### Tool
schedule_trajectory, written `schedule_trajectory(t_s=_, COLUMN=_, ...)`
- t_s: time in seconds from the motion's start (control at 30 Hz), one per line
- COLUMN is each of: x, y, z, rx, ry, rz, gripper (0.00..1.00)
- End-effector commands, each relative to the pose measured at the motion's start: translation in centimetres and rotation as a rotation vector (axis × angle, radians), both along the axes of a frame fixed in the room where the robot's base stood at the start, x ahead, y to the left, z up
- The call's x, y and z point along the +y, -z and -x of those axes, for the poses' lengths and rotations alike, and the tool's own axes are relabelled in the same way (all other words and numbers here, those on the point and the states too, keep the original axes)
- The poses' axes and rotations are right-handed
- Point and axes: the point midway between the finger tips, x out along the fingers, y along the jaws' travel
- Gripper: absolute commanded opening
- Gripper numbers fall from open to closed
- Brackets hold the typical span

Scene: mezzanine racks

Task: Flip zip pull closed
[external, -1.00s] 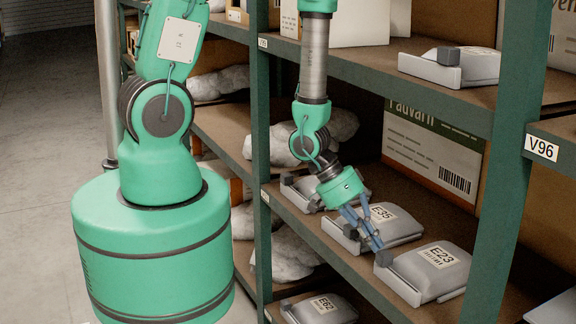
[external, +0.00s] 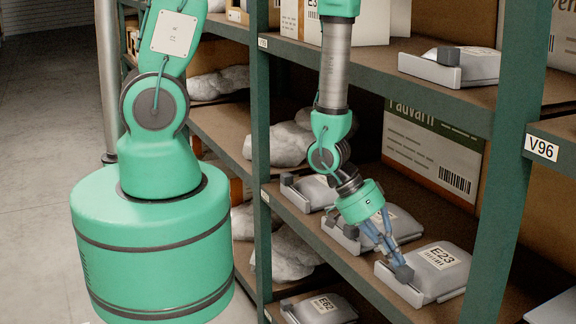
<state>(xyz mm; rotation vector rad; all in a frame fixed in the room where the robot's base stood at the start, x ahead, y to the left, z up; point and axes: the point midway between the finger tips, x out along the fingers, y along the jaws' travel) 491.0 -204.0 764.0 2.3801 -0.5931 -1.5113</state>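The grey pouch marked E23 (external: 440,266) lies on the middle shelf at the right, with a pale raised strip along its front left edge. A dark grey block, which looks like its zip pull (external: 403,273), sits at this strip, partway along it. My gripper (external: 398,260) points down and to the right, with its blue fingers right at the top of the block. The fingertips draw close together there. I cannot tell whether they grip the block or only touch it. The pouch's label faces up.
Pouch E35 (external: 405,222) lies behind my gripper, partly hidden, with another pouch (external: 312,192) farther left. A green rack post (external: 507,190) stands to the right. The upper shelf (external: 400,72) overhangs, with my arm passing in front. Pouch E62 (external: 322,308) is below.

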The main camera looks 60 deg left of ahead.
Motion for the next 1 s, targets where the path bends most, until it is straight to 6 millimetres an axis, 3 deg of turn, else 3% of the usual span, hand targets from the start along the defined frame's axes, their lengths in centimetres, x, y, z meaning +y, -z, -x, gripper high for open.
schedule_trajectory(t_s=0.2, x=-2.4, y=0.0, z=0.0, rx=-0.001, ry=0.004, rz=0.0, gripper=0.0)
schedule_trajectory(t_s=0.33, x=-3.0, y=0.0, z=0.1, rx=0.0, ry=0.002, rz=0.0, gripper=0.0)
schedule_trajectory(t_s=1.0, x=-2.3, y=0.0, z=0.0, rx=0.0, ry=-0.001, rz=-0.001, gripper=0.0)
